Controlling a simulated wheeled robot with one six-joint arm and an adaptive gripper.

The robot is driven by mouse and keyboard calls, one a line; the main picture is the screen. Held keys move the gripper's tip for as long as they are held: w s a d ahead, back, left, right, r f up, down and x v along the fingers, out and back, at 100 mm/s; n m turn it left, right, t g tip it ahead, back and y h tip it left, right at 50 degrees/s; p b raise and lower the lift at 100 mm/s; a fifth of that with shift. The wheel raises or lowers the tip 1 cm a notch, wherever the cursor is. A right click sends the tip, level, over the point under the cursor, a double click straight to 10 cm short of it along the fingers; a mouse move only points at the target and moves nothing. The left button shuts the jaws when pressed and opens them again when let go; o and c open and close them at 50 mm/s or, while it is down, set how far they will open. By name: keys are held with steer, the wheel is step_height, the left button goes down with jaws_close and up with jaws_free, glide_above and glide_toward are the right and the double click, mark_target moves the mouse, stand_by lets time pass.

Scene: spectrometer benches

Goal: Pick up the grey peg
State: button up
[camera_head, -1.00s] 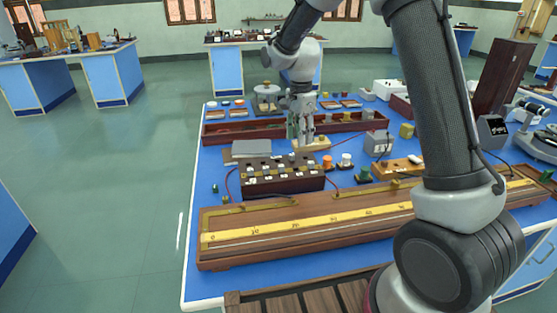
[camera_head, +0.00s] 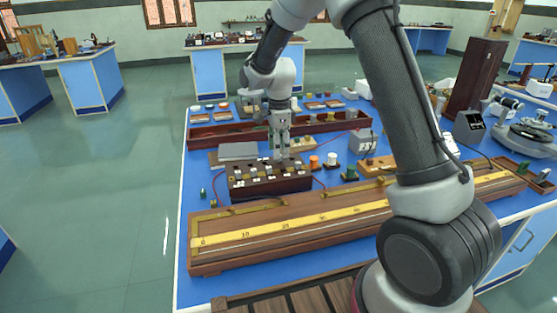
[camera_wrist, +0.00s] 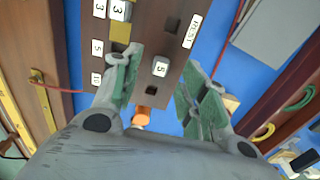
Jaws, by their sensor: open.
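The dark wooden resistance box (camera_head: 268,186) stands on the blue bench behind the long ruler board, with several small pegs with pale tops along its upper face. The box also shows in the wrist view (camera_wrist: 182,15). My gripper (camera_head: 279,155) is just above the box's back edge, pointing down. In the wrist view my gripper (camera_wrist: 163,66) is open, its green-grey fingers on either side of a small pale grey peg (camera_wrist: 160,67) marked 5. The fingers appear apart from it. I cannot tell surely which peg is the grey one. Other pale pegs (camera_wrist: 118,9) stand near the left finger.
The ruler board (camera_head: 290,226) lies in front of the box. A grey slab (camera_head: 238,151) lies behind it, and a long wooden tray (camera_head: 215,133) beyond. Orange (camera_head: 314,162) and white (camera_head: 332,160) capped pieces stand to the right. Red wires run beside the box.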

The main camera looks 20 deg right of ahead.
step_height(320, 180, down, 2)
steer(key=shift+f, duration=0.25)
steer(key=c, duration=0.9)
steer(key=shift+c, duration=0.2)
step_height(320, 180, up, 13)
steer(key=shift+s+f, duration=0.95)
steer(key=shift+f, duration=1.15)
steer(key=shift+s+f, duration=0.95)
steer(key=shift+f, duration=1.15)
steer(key=shift+s+f, duration=0.95)
steer(key=shift+f, duration=1.15)
